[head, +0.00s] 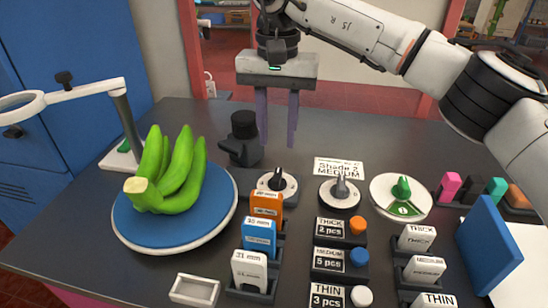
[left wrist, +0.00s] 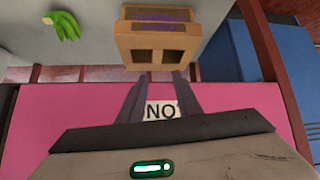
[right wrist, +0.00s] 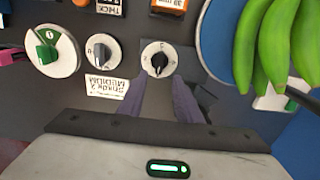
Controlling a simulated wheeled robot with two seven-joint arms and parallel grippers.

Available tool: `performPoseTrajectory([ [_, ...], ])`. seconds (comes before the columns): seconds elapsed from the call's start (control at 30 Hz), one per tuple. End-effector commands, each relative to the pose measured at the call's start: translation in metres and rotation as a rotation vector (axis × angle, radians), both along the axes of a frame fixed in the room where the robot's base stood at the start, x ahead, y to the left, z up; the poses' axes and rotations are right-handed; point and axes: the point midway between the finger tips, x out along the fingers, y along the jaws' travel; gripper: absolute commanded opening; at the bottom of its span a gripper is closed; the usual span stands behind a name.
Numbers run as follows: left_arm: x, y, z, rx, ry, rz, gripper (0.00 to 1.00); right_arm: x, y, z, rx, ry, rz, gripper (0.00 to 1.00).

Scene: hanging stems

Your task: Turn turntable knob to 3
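The blue turntable (head: 222,212) carries a green banana bunch (head: 172,172). The dial nearest it is white with a black knob (head: 277,181); it also shows in the right wrist view (right wrist: 158,62). I take it as the turntable knob. Its marks are too small to read surely, so its setting is unclear. My right gripper (head: 278,120) is open and empty, fingers pointing down, above and behind that dial. In the right wrist view its fingertips (right wrist: 162,80) are just short of the dial, apart from it. My left gripper (left wrist: 158,76) is open and empty, outside the head view.
A grey knob (head: 341,188) and a green knob (head: 402,188) stand to the right. A black object (head: 243,140) stands close to my right fingers. A magnifier lamp (head: 125,115) stands left. Labelled blocks fill the front. A cardboard box (left wrist: 160,38) lies beyond my left fingers.

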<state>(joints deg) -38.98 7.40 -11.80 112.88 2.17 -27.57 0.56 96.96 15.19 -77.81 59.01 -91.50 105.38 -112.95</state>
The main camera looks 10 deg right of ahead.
Motion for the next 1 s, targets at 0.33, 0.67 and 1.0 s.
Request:
performPoseTrajectory([
  [0.33, -0.009, -0.001, -0.007, 0.001, 0.019, -0.002, 0.31, -0.001, -0.001, -0.066, 0.000, 0.005, -0.001, 0.31],
  [0.67, -0.005, -0.001, -0.005, 0.000, 0.013, -0.002, 0.31, 0.000, -0.001, -0.088, -0.001, 0.001, -0.001, 0.31],
  [1.0, -0.001, -0.001, -0.002, 0.000, 0.004, -0.002, 0.31, 0.000, -0.001, -0.088, 0.000, 0.002, -0.001, 0.08],
])
